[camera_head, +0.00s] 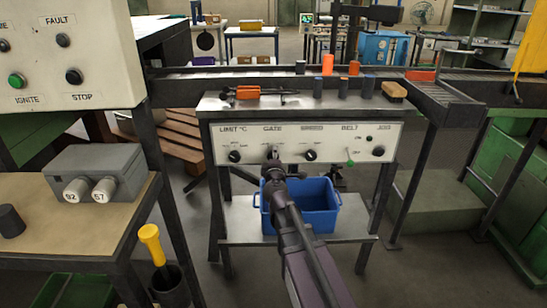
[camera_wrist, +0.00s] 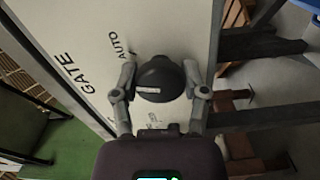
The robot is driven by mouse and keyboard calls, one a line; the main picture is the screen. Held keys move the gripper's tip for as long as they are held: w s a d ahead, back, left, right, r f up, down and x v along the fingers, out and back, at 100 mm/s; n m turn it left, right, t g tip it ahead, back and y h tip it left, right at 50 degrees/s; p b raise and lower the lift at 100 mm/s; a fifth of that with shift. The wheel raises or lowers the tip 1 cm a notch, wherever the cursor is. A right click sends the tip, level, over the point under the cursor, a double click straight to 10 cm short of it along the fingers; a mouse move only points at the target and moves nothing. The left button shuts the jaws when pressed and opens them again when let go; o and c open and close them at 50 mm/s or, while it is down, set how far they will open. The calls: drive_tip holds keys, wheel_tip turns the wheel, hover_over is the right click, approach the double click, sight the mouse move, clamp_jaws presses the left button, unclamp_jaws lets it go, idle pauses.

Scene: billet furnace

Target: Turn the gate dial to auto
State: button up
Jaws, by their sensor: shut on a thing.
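The control panel (camera_head: 330,135) has a GATE label over a dial that my gripper (camera_head: 274,160) mostly covers in the head view. In the wrist view the gate dial (camera_wrist: 165,82) is a round black knob with a short pale mark near its lower left rim. My gripper (camera_wrist: 160,74) is shut on it, one finger on each side. The word AUTO (camera_wrist: 122,45) is printed on the panel, up and left of the knob. The pale mark does not clearly line up with AUTO. Other printing beside the knob is partly hidden by the fingers.
Other knobs flank the gate dial: the LIMIT dial (camera_head: 234,156) on the left, another black knob (camera_head: 310,155) and the green BELT switch (camera_head: 350,160) on the right. A blue bin (camera_head: 318,208) stands on the shelf below. Small cylinders stand on top.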

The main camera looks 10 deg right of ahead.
drive_tip(key=m, duration=0.3)
drive_tip(key=shift+w, duration=0.1)
drive_tip(key=shift+m, duration=0.4)
drive_tip(key=o, duration=1.2)
drive_tip(key=shift+c, duration=0.2)
drive_tip(key=s+a, duration=0.1)
drive_tip(key=s, duration=0.6)
drive_tip(key=shift+s, duration=0.25)
drive_tip(key=shift+a, duration=0.1)
